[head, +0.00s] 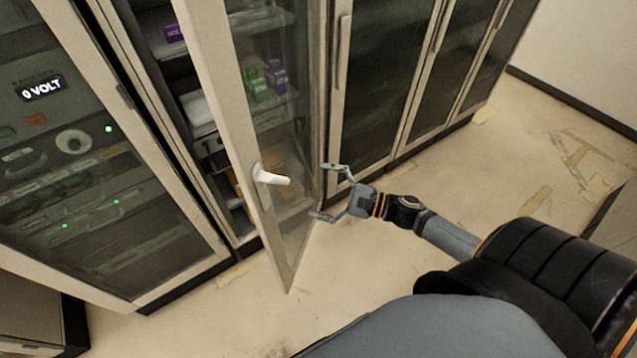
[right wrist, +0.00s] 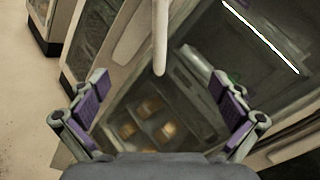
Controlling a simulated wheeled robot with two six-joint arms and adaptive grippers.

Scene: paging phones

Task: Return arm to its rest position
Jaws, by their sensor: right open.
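My right gripper (head: 327,191) is open and empty. In the head view it is to the right of the white handle (head: 271,177) on the glass cabinet door (head: 287,240), apart from it. The door stands ajar. In the right wrist view the open fingers (right wrist: 163,112) show purple pads, and the white handle (right wrist: 160,40) hangs above and between them. My right arm (head: 450,237) reaches in from the lower right. My left gripper is not in view.
Shelves behind the door hold green and purple boxes (head: 265,80). Closed glass cabinets (head: 378,70) line the back. The floor (head: 480,175) at right is clear apart from flat patches.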

